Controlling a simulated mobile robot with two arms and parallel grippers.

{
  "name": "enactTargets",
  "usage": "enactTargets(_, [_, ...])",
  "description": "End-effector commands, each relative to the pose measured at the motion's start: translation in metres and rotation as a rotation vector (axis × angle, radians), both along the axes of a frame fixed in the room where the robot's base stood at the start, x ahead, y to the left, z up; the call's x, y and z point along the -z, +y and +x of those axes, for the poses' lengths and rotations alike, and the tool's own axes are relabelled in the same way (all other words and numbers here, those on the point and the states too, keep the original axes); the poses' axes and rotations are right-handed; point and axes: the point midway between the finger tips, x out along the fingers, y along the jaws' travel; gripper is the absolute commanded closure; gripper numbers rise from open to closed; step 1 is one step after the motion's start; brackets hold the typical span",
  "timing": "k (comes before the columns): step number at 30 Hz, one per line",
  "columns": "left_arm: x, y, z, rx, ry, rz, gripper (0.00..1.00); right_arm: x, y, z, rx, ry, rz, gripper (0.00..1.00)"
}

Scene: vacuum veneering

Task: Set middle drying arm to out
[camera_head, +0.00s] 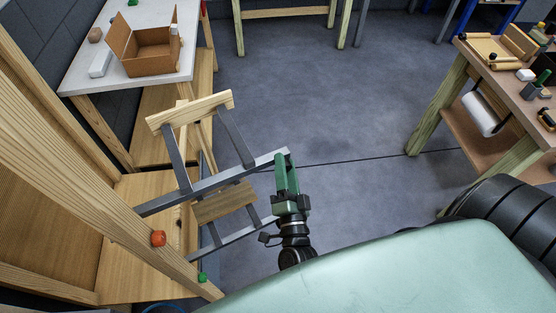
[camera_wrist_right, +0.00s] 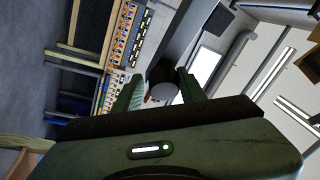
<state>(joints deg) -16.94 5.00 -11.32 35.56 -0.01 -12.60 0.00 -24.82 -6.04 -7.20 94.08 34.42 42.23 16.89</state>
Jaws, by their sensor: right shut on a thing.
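Grey drying arms reach out from the wooden post at the left in the head view. The upper grey arm (camera_head: 225,178) points out over the floor, and its far end lies at my right gripper (camera_head: 286,165). A lower grey arm (camera_head: 235,235) runs below it, partly behind my right wrist. I cannot tell for sure which one is the middle arm. My right gripper is shut on the end of the upper grey arm. In the right wrist view its green fingers (camera_wrist_right: 160,88) stand on either side of a dark shape. My left gripper is not in view.
A table with a cardboard box (camera_head: 146,50) stands behind. A workbench (camera_head: 490,62) stands right. The middle floor is clear.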

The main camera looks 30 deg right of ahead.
Motion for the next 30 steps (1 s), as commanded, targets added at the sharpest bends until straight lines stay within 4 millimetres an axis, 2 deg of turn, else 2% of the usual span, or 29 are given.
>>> enactTargets(1, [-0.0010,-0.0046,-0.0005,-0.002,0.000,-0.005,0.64,-0.0091,0.0036,0.0017,-0.004,-0.019,-0.005,1.00])
enactTargets(6, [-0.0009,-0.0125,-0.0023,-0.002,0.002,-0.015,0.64,-0.0089,0.0034,0.0008,-0.003,-0.019,-0.004,1.00])
enactTargets(12, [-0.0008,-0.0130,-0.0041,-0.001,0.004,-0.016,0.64,-0.0088,0.0033,0.0008,-0.003,-0.019,-0.004,1.00])
enactTargets(13, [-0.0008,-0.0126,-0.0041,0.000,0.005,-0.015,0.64,-0.0088,0.0033,0.0009,-0.003,-0.019,-0.004,0.57])
enactTargets(14, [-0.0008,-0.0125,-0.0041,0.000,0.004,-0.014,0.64,-0.0088,0.0033,0.0009,-0.003,-0.019,-0.004,0.48])
enactTargets(15, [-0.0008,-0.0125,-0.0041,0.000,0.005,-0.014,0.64,-0.0085,0.0030,0.0008,-0.003,-0.019,-0.003,0.46])
enactTargets(30, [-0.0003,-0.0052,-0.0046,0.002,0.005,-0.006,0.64,-0.0034,0.0012,-0.0008,-0.001,-0.007,-0.002,0.46])
